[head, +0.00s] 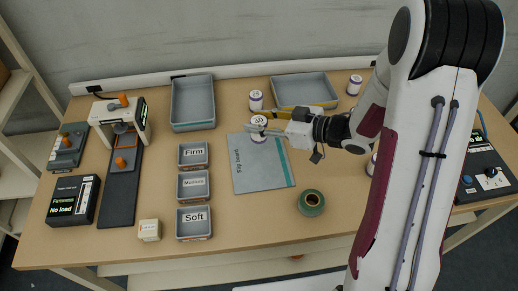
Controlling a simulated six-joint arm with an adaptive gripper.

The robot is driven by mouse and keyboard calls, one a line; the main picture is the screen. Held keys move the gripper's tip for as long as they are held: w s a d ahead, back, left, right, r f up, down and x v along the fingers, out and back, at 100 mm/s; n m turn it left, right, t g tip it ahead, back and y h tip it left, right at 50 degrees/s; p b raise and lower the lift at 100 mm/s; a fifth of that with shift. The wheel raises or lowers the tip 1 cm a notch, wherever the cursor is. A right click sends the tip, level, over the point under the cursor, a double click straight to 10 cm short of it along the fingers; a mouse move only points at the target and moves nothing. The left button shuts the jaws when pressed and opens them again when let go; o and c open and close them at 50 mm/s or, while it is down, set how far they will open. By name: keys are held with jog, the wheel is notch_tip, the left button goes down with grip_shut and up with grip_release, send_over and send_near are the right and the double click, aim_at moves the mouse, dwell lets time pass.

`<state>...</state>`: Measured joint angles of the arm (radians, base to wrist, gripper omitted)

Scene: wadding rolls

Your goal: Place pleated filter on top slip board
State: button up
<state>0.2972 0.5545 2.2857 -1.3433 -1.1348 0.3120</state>
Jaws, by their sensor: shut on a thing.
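The slip board (262,175) is a flat grey-green sheet lettered "Slip board", with a teal stripe at its right side, lying mid-table. My gripper (262,131) reaches in from the right over the far part of the board. It is shut on a small white roll with a purple band (258,138). The roll looks upright; I cannot tell if it touches the board. No pleats or name are readable on it, so I cannot confirm it is the pleated filter. My fingers partly cover it.
Similar white rolls stand behind the board (256,99) and at the back right (354,84). A green ring (311,203) sits front right. Bins labelled Firm, Medium, Soft (194,209) stand left. The front middle is clear.

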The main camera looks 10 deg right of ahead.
jog(key=shift+f, duration=2.6)
jog(key=shift+f, duration=2.1)
jog(key=shift+f, duration=0.1)
jog(key=o, duration=1.1)
jog(key=v, duration=1.2)
